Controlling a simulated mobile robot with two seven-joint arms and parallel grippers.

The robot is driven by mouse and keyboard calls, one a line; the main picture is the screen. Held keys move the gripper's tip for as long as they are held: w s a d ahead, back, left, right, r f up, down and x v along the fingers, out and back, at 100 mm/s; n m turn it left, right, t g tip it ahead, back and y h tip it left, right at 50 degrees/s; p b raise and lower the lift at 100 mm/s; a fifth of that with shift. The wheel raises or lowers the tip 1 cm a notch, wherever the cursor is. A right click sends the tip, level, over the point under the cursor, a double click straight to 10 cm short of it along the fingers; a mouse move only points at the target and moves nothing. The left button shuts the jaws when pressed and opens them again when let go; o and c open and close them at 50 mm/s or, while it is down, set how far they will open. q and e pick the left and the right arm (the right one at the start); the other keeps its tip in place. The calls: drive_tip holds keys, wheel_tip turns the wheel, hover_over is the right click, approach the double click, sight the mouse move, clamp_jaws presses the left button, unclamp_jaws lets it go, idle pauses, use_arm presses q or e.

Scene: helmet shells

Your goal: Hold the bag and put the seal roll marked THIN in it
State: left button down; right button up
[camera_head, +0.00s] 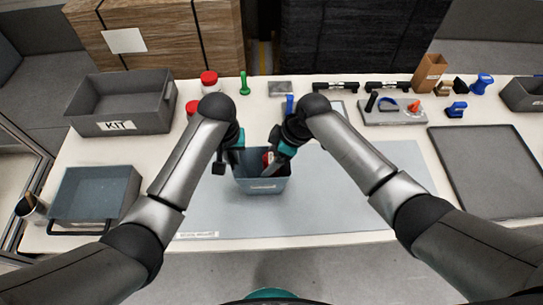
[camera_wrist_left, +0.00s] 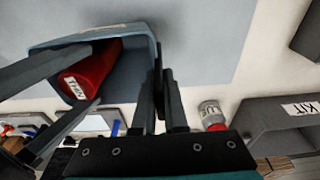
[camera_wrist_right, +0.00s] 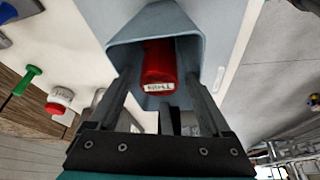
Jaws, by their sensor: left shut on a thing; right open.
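The bag (camera_head: 262,186) is a blue-grey, open-topped pouch standing on the pale mat at the centre; its rim also shows in the left wrist view (camera_wrist_left: 125,32). My left gripper (camera_head: 228,165) is shut on the bag's left wall. The red seal roll (camera_wrist_right: 160,66) lies inside the bag's mouth, and its white label reads THIN in the right wrist view; it also shows in the left wrist view (camera_wrist_left: 92,68). My right gripper (camera_head: 273,165) is open at the bag's mouth, one finger on each side of the roll. The bag's bottom is hidden.
A grey KIT bin (camera_head: 158,118) and a blue-grey tray (camera_head: 72,205) stand at the left. Red-capped jars (camera_head: 209,80) and a green tool (camera_head: 245,85) are behind. A dark tray (camera_head: 488,165) lies right. The mat (camera_head: 330,210) is clear in front.

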use_arm(q)
drive_tip(key=shift+s+a+f, duration=0.1)
use_arm(e)
drive_tip(key=shift+w, duration=0.1)
drive_tip(key=v, duration=1.2)
use_arm(q)
drive_tip(key=c, duration=0.9)
unclamp_jaws()
